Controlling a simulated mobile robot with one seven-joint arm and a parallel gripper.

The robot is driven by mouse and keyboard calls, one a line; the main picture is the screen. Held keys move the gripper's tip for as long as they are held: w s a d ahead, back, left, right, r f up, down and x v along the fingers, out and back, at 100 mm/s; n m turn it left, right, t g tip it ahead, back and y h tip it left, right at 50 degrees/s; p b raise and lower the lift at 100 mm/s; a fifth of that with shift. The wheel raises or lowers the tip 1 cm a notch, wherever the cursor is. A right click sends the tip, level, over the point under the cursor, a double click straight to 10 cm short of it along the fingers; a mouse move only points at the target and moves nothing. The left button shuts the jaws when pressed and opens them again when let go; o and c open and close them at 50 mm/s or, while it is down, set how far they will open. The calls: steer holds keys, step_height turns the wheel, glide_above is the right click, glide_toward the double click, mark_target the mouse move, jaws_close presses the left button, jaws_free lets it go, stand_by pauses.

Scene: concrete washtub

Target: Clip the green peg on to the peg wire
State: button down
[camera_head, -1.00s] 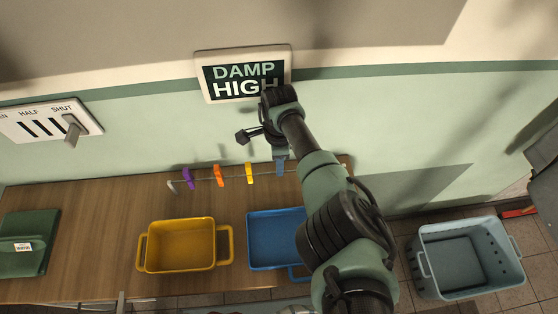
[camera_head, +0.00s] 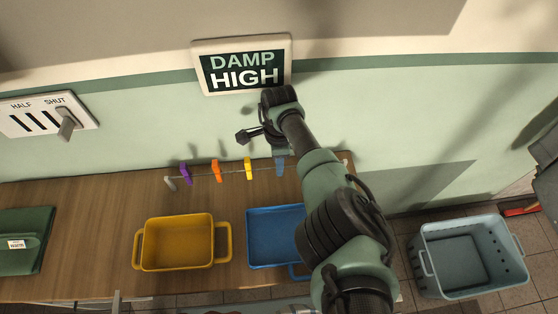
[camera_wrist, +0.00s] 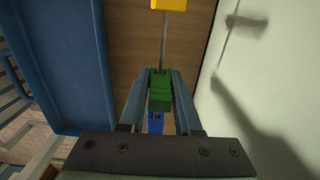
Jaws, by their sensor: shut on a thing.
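My gripper (camera_wrist: 158,90) is shut on the green peg (camera_wrist: 159,93), which sits between its two fingers in the wrist view. The peg wire (camera_wrist: 165,40) runs from the yellow peg (camera_wrist: 168,4) down to the green peg in that view; I cannot tell whether the green peg touches it. A blue peg (camera_wrist: 155,123) shows just below the green one.
A yellow tub (camera_head: 178,243) and a blue tray (camera_head: 262,238) stand on the wooden top (camera_head: 95,235) in front of the wire. The wall (camera_head: 140,130) with a DAMP HIGH sign (camera_head: 243,65) rises close behind. A grey-blue basket (camera_head: 470,258) stands on the floor at right.

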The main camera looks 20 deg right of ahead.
steer(key=shift+f+b, duration=0.3)
steer(key=shift+f, duration=0.15)
steer(key=c, duration=0.5)
jaws_free()
steer(key=shift+r, duration=0.1)
step_height(320, 180, up, 11)
steer(key=shift+r+p, duration=0.2)
steer(key=shift+p, duration=0.7)
steer(key=shift+r, duration=0.75)
